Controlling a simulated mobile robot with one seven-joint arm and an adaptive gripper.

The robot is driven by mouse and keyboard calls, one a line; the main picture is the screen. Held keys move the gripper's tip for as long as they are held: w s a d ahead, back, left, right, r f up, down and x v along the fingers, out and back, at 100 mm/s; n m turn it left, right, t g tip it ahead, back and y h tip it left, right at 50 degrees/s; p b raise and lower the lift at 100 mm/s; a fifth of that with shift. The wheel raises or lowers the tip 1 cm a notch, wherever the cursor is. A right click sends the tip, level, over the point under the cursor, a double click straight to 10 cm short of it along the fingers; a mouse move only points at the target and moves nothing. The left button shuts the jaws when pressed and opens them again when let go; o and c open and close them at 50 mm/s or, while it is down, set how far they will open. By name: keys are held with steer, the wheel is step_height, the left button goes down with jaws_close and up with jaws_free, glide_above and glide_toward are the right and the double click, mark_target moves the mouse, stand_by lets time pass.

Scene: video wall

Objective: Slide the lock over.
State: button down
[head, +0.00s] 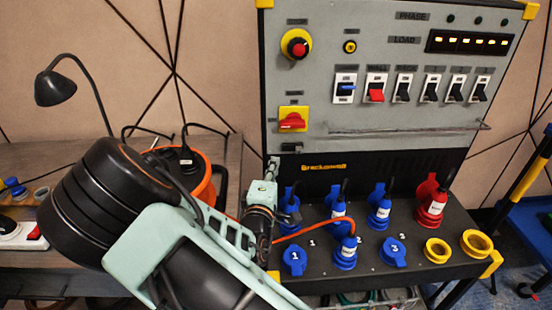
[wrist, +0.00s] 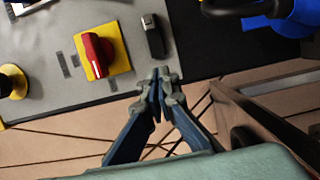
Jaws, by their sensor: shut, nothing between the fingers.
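A small black slide piece with a grey end, which looks like the lock (wrist: 153,36), sits on the grey panel beside the red rotary switch (wrist: 96,55) on its yellow plate. In the head view the lock (head: 291,147) is just below that switch (head: 292,121), near the panel's lower left corner. My gripper (wrist: 162,76) is shut and empty, its fingertips close to the lock in the wrist view with a gap between them. In the head view my gripper (head: 273,165) is left of and below the lock. Its exact distance from the panel is unclear.
Blue plugs (head: 341,215) and a red plug (head: 433,205) stand in sockets on the black shelf (head: 380,275) below the panel. An orange cable (head: 300,230) runs behind my wrist. An orange reel (head: 205,185) and a black lamp (head: 55,88) are at left.

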steer(key=v, duration=0.6)
steer(key=shift+s, duration=0.2)
steer(key=shift+w+d, duration=0.1)
